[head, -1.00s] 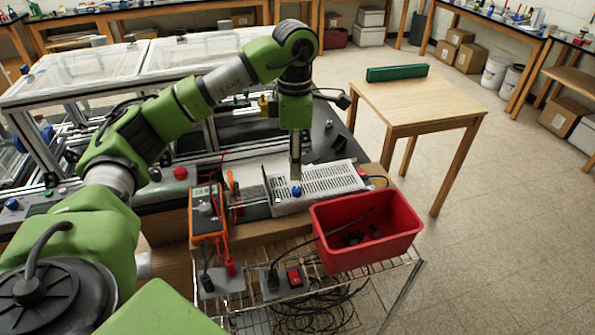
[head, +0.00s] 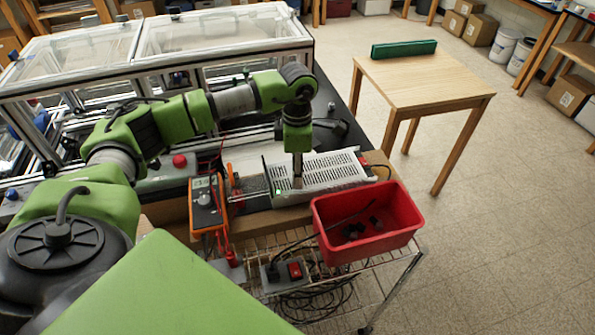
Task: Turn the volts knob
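A white perforated power supply box (head: 330,172) sits on the shelf at the middle of the head view, with a small green-lit display (head: 278,191) on its front left. My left gripper (head: 297,182) points straight down at the box's front edge, right of the display. The volts knob cannot be made out; the gripper covers the spot where a blue knob showed earlier. The fingers are too small and end-on to tell open from shut, or whether they touch a knob. My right gripper is not in view.
An orange multimeter (head: 206,205) with red leads stands left of the box. A red bin (head: 372,228) with dark items stands close in front on the right. A switch block with a red rocker (head: 294,271) sits below. A wooden table (head: 422,85) stands back right.

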